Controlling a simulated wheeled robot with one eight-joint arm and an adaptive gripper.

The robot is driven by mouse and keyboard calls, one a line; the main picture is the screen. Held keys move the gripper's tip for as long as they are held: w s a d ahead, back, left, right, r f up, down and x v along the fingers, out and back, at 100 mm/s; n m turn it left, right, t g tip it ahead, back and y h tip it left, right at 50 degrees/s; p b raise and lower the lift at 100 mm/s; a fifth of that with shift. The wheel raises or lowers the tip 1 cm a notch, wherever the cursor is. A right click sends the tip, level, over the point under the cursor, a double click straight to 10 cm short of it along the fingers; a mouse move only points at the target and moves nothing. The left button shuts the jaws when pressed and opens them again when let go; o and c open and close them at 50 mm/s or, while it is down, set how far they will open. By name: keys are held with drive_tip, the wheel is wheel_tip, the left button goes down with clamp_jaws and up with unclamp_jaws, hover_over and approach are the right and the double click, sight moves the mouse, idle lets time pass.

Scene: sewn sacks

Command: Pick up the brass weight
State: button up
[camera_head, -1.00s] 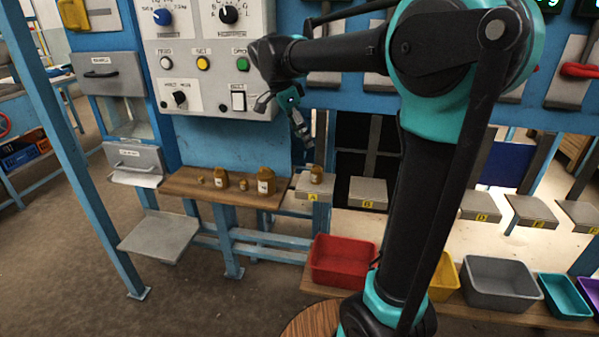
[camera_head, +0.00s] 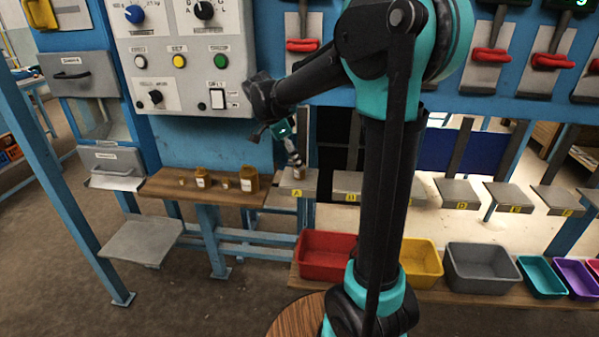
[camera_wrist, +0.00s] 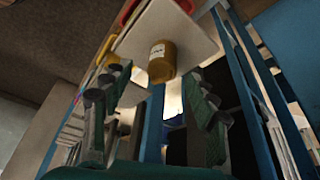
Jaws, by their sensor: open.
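A brass weight (camera_head: 299,174) with a pale label stands on the small grey plate (camera_head: 290,188) marked A. My gripper (camera_head: 295,160) is just above and beside it, and its tips partly overlap it in the head view. In the wrist view the weight (camera_wrist: 162,62) shows ahead, between the two open fingers (camera_wrist: 158,82) and beyond their tips. No contact with it shows. Several other brass weights of different sizes, among them the largest (camera_head: 249,180), stand on the wooden shelf (camera_head: 165,192) to the left.
A control panel (camera_head: 190,60) with knobs and buttons is above the shelf. A red bin (camera_head: 325,268), a yellow bin (camera_head: 420,275) and a grey bin (camera_head: 480,278) stand low in front. More plates, such as D (camera_head: 460,194), line up to the right.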

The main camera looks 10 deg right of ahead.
drive_tip(key=x, duration=0.5)
drive_tip(key=shift+w+a, duration=0.1)
drive_tip(key=shift+w, duration=0.1)
clamp_jaws()
